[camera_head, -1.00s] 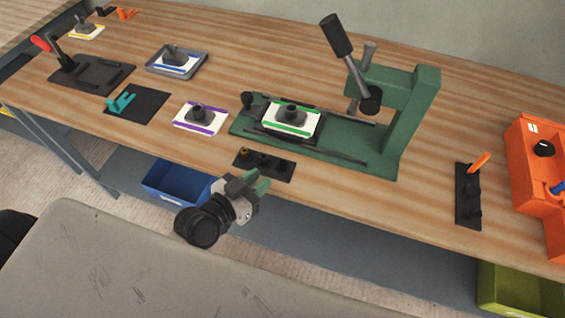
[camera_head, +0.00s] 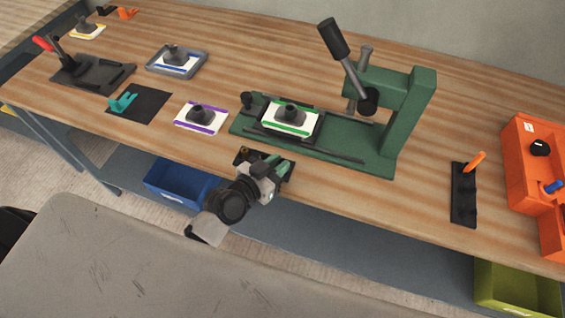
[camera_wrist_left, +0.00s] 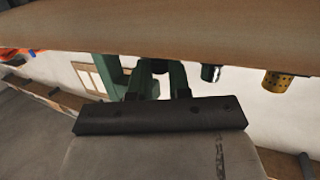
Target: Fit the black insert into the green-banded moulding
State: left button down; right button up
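The green-banded moulding (camera_head: 291,127), a white plate with a dark grey raised centre, sits on the bed of the green press (camera_head: 412,125). My left gripper (camera_head: 272,163) is at the black insert rack (camera_head: 288,176) on the front edge of the bench and covers much of it. In the left wrist view, which looks upside down, its green fingers (camera_wrist_left: 160,80) stand apart. A small dark piece (camera_wrist_left: 160,66), perhaps the black insert, shows between the fingertips; I cannot tell whether they touch it. My right gripper is not in view.
The purple-banded moulding (camera_head: 201,127) lies left of the press.

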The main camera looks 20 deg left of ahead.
pick_arm(q)
jog(key=shift+r, duration=0.45)
jog(key=r, duration=0.3)
jog(key=shift+s+d+r+p, duration=0.1)
jog(key=shift+s+r+p, duration=0.15)
jog(key=shift+r+p, duration=0.1)
jog(key=s+d+r, duration=0.3)
jog(key=s+r, duration=0.3)
jog(key=s, duration=0.5)
jog(key=w+a+n+t+y, duration=0.1)
jog(key=w+a+n+y, duration=0.45)
jog(key=a, duration=0.25)
jog(key=s+d+m+g+h, duration=0.1)
jog(key=s+d+m+h, duration=0.4)
jog(key=d, duration=0.3)
jog(key=shift+d+r+m+h, duration=0.2)
jog(key=shift+m+h, duration=0.15)
